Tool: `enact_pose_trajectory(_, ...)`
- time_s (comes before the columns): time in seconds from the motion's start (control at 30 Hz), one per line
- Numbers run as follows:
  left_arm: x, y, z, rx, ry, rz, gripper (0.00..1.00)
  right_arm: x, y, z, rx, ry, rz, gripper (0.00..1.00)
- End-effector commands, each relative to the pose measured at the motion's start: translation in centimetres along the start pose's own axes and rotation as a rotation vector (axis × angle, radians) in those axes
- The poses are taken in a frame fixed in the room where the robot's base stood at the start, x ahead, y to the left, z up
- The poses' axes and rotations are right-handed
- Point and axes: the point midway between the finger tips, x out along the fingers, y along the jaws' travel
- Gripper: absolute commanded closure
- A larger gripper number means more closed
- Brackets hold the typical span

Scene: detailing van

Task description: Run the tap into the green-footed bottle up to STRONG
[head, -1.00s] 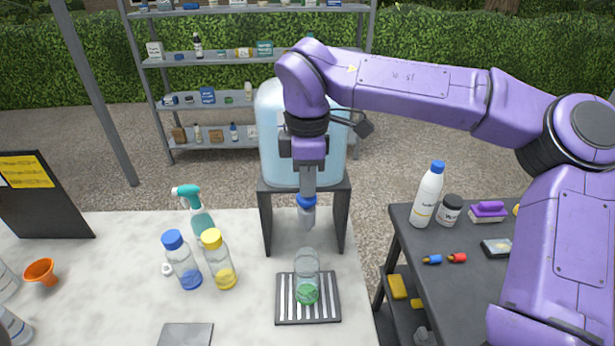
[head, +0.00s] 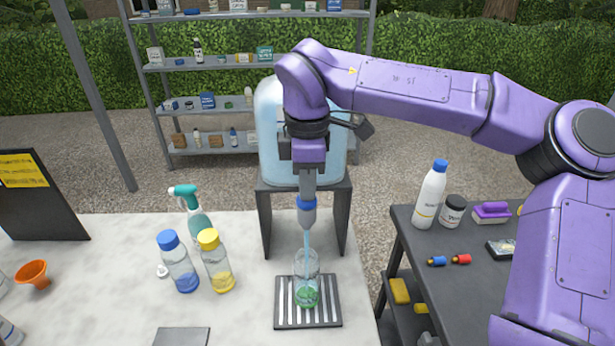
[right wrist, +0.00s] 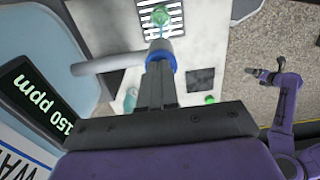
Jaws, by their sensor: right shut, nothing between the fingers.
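The clear green-footed bottle (head: 306,268) stands upright on a slatted drip tray (head: 330,315) under the tap (head: 307,217), which has a blue collar. A thin stream of water runs from the tap into the bottle's mouth. The bottle also shows in the right wrist view (right wrist: 160,17). I cannot make out a STRONG mark or the water level. My right gripper (head: 308,192) is shut and empty, pointing down with its fingertips at the tap's top. My left gripper (right wrist: 264,75) shows only in the right wrist view, away from the bottle; its jaws are unclear.
A pale blue water tank (head: 270,130) stands behind the tap. A display (right wrist: 45,100) reads 150 ppm. Blue-capped (head: 178,262) and yellow-capped (head: 215,260) bottles and a spray bottle (head: 197,220) stand left. An orange funnel (head: 33,274) lies far left. A dark side table (head: 450,270) stands right.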

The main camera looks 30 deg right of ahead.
Motion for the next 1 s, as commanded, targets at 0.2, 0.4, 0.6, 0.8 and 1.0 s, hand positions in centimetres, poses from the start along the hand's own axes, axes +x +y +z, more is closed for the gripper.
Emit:
enact_pose_trajectory(0.2, 0.1, 0.0, 0.0, 0.000, 0.000, 0.000, 0.05, 0.6, -0.2, 0.1, -0.001, -0.010, -0.014, 1.00)
enact_pose_trajectory(0.4, -0.2, 0.0, -0.1, 0.000, 0.000, 0.000, 0.05, 0.1, -0.2, 0.0, -0.002, -0.011, -0.015, 1.00)
enact_pose_trajectory(0.6, -2.5, -0.2, -1.0, 0.000, 0.000, 0.000, 0.05, -4.2, -0.2, -0.2, -0.004, -0.005, -0.006, 1.00)
enact_pose_trajectory(0.8, -1.3, -0.1, -0.5, 0.000, 0.000, 0.000, 0.05, -8.5, -0.1, -0.3, -0.002, -0.002, 0.002, 1.00)
enact_pose_trajectory(1.0, -1.3, -0.1, -0.6, 0.000, 0.000, 0.000, 0.05, -12.5, 0.0, -0.3, -0.003, -0.002, 0.001, 1.00)
